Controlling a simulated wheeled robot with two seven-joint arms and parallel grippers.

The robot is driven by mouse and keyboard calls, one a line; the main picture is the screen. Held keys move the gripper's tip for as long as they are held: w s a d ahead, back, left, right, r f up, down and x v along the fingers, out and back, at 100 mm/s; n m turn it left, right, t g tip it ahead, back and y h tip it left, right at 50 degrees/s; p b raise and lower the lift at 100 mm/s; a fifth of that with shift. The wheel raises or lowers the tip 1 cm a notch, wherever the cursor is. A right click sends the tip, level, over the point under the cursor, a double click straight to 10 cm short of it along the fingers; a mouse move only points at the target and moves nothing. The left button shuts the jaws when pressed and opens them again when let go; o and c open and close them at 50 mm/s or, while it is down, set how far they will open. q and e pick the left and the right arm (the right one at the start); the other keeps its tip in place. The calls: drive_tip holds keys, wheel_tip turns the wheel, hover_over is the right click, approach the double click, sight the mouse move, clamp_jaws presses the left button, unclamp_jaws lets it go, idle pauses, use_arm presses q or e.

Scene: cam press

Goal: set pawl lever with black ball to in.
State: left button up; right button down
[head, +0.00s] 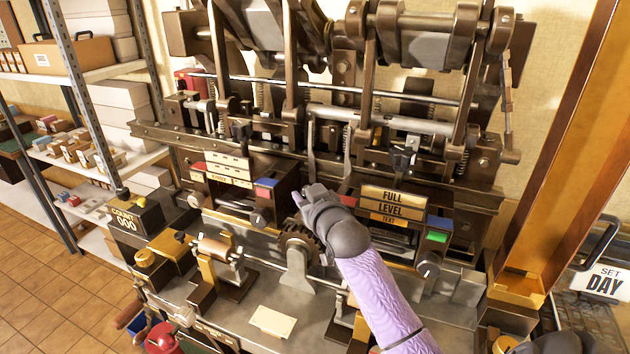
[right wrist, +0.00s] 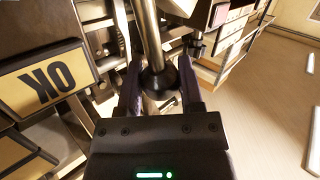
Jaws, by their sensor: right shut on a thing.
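My right gripper (head: 306,197) reaches in from the lower right in the head view, its tip above the dark toothed wheel (head: 297,246) at the middle of the press. In the right wrist view the gripper (right wrist: 161,84) has its two dark fingers on either side of a black knob (right wrist: 158,83) on a metal rod (right wrist: 150,35), and is shut on it. In the head view my gripper hides this knob, and the lever's in or out position cannot be told. My left gripper is not in view.
An orange post (head: 562,150) stands at right, near a SET DAY sign (head: 603,281). An OK plate (right wrist: 45,80) shows in the right wrist view.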

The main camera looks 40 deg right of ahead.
drive_tip(key=w+n+g+p, duration=0.1)
drive_tip(key=p, duration=0.1)
drive_tip(key=w+a+n+g+p, duration=0.1)
drive_tip(key=p, duration=0.1)
drive_tip(key=shift+f+g, duration=0.1)
drive_tip(key=shift+g, duration=0.2)
drive_tip(key=shift+w+a+f+n+g+p, duration=0.2)
drive_tip(key=shift+w+f+n+g+p, duration=0.15)
drive_tip(key=shift+p, duration=0.3)
drive_tip(key=shift+w+a+f+n+g+h+p, duration=0.25)
drive_tip(key=shift+w+f+n+g+h+p, duration=0.15)
drive_tip(key=shift+f+g, duration=0.3)
drive_tip(key=shift+c, duration=1.2)
unclamp_jaws()
drive_tip(key=shift+w, duration=0.15)
